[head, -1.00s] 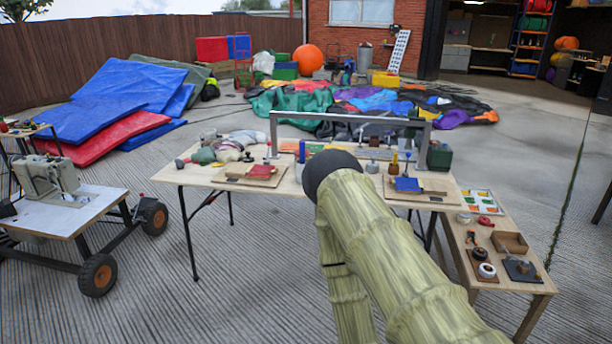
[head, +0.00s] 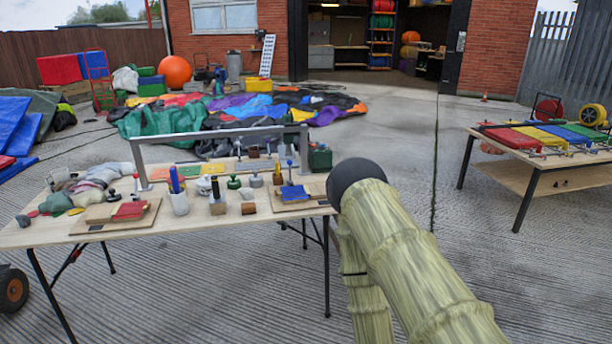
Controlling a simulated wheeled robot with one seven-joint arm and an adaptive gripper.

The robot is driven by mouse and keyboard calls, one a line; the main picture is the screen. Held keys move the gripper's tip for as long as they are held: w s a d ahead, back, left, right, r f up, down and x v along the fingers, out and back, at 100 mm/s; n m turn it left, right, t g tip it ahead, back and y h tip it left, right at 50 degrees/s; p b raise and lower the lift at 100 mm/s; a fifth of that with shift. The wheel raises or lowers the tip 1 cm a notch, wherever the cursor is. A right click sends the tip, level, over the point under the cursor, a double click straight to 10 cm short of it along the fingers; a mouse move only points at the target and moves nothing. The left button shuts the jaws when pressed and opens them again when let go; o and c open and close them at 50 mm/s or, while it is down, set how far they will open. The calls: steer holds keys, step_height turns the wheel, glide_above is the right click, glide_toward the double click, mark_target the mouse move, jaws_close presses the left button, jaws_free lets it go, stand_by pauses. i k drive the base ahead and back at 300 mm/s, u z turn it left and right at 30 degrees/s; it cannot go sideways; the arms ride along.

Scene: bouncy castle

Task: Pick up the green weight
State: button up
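My arm crosses the right half of the view, right of the table and apart from the weight. My gripper is not in the picture.
A grey metal frame (head: 215,136) spans the table's back. A blue block on a board (head: 293,192) and a dark green box (head: 320,157) stand at its right. Another table with coloured panels (head: 535,137) is far right. Paving between the tables is open.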

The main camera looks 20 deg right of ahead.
mark_target(233, 184)
steer(key=z, duration=0.35)
steer(key=i, duration=1.55)
steer(key=u, duration=0.95)
